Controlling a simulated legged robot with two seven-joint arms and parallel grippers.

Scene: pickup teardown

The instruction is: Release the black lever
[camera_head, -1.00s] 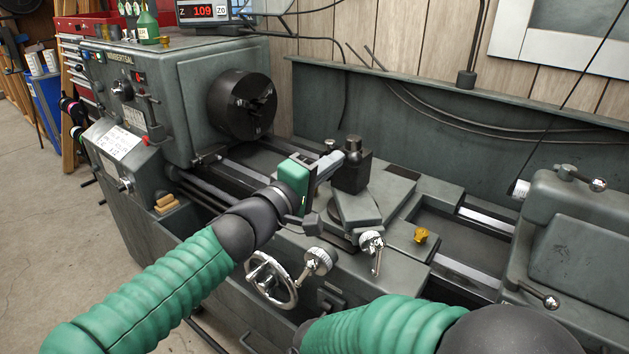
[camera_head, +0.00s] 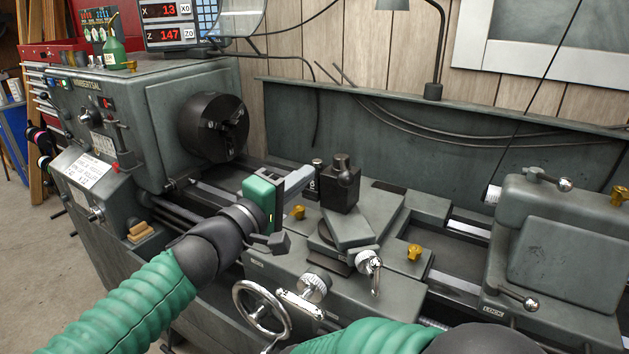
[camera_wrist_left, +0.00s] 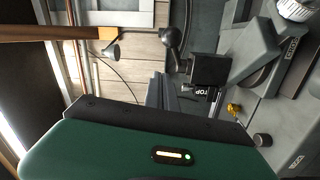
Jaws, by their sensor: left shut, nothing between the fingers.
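The black lever (camera_head: 345,177) sits on top of the dark square tool post (camera_head: 340,192) on the lathe carriage. Its round knob hangs at the near side of the post's top. In the left wrist view the lever (camera_wrist_left: 171,40) stands out from the post (camera_wrist_left: 208,69). My left gripper (camera_head: 308,174), with a green body and grey fingers, is shut and empty just left of the post. Its fingers also show in the left wrist view (camera_wrist_left: 160,90) and look apart from the lever. My right arm enters at the bottom; its gripper is out of view.
The lathe chuck (camera_head: 214,127) is behind and left of my left gripper. The handwheel (camera_head: 262,309) and a crank handle (camera_head: 369,264) are in front. The tailstock (camera_head: 560,245) stands at the right. A back splash panel (camera_head: 440,130) runs behind.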

